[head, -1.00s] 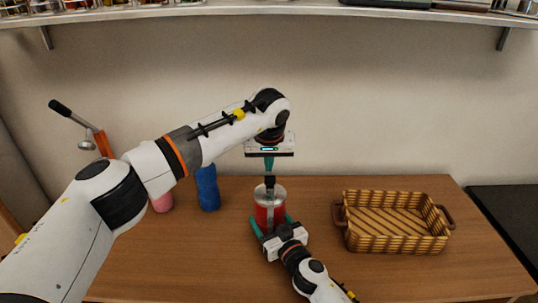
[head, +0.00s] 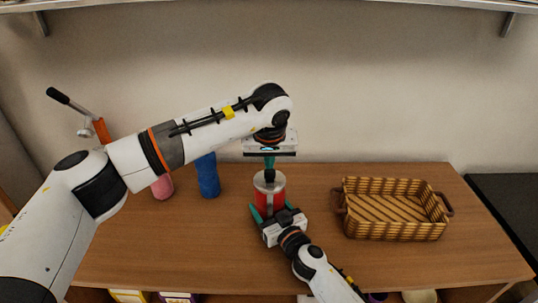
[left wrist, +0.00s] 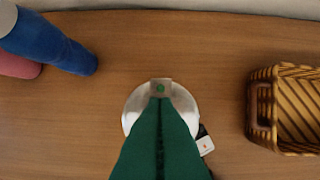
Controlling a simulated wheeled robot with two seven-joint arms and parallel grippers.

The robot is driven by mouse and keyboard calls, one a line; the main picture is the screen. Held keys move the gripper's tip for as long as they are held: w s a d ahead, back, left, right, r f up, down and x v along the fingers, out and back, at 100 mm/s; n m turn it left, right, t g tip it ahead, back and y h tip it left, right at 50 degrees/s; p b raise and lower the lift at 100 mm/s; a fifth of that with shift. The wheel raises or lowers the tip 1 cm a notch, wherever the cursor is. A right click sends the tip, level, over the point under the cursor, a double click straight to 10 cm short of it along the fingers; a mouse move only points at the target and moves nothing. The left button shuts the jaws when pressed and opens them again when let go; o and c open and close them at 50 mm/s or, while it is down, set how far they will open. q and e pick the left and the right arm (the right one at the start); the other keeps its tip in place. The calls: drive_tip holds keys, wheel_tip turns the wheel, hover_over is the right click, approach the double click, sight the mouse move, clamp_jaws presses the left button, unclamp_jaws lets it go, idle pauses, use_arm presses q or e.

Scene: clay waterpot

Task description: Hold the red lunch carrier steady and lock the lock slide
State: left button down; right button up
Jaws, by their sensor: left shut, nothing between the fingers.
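The red lunch carrier (head: 279,198) stands upright on the table, with a silver lid and a silver strip down its front. My left gripper (head: 269,174) points straight down over the lid, its fingers shut with nothing between them. In the left wrist view the green fingers (left wrist: 160,125) cover part of the round lid (left wrist: 134,106). A small grey metal piece (left wrist: 160,83) shows at their tips; I cannot tell whether they touch it or whether it is the lock slide. My right gripper (head: 271,212) has its teal fingers on both sides of the carrier's lower body.
A woven basket (head: 394,229) stands to the right of the carrier. A blue cylinder (head: 208,178) and a pink one (head: 162,187) stand to the left, beside an orange lever device (head: 101,131). The table (head: 175,245) is clear at the front left.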

use_arm(q)
drive_tip(key=shift+s+f, duration=0.1)
drive_tip(key=shift+s, duration=0.5)
drive_tip(key=shift+w, duration=0.4)
drive_tip(key=w, duration=0.3)
drive_tip(key=shift+w, duration=0.15)
drive_tip(key=v, duration=1)
